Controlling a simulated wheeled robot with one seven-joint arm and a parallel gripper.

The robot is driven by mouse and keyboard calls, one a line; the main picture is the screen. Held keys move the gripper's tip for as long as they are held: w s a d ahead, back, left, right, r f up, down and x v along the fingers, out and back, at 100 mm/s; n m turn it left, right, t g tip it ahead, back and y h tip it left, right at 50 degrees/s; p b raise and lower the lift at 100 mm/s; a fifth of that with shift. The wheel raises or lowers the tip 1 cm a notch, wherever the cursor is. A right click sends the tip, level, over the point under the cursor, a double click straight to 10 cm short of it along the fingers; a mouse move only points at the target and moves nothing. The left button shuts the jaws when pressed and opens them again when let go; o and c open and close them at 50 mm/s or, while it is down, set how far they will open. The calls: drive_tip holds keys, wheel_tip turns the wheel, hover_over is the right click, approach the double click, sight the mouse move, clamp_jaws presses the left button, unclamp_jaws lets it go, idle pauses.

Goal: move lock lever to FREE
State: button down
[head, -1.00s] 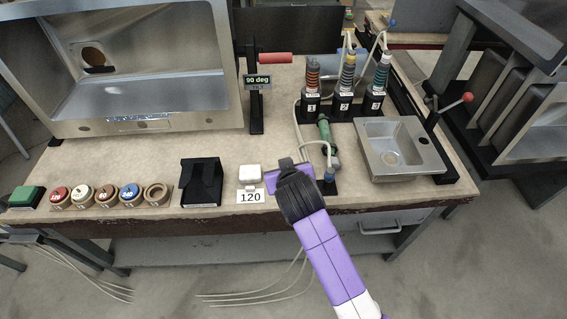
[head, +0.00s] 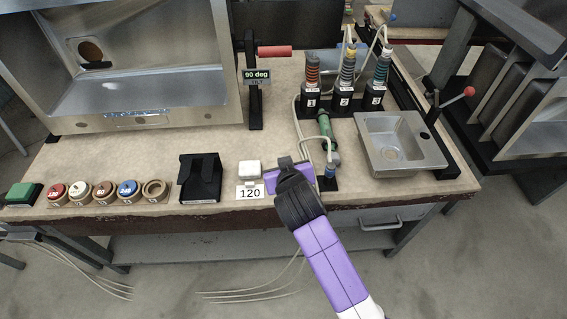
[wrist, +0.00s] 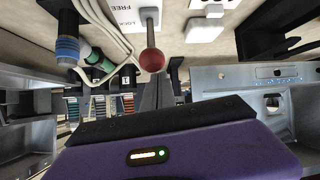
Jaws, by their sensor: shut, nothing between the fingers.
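The lock lever, a grey stem with a red ball knob (wrist: 151,60), shows in the wrist view at the top centre. A white label (wrist: 126,15) with the words FREE and LOCK lies just left of its stem. My gripper (wrist: 158,82) is shut and empty, with its narrow fingertips just below the red knob in the wrist view; I cannot tell whether they touch it. In the head view my gripper (head: 284,163) is over the bench's front edge, right of the 120 card, and hides the lever.
A white block (head: 249,167) and the 120 card (head: 250,191) lie left of my gripper. A green cylinder with hoses (head: 325,128) stands close on the right. A metal sink (head: 382,170) and a red-knobbed lever (head: 469,91) are farther right.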

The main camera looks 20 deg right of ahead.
drive_tip(key=s+a+r, duration=0.1)
drive_tip(key=s+r, duration=0.4)
drive_tip(key=r, duration=0.2)
drive_tip(key=shift+s+a+r, duration=0.25)
drive_tip(key=shift+a+r, duration=0.1)
drive_tip(key=shift+a, duration=0.05)
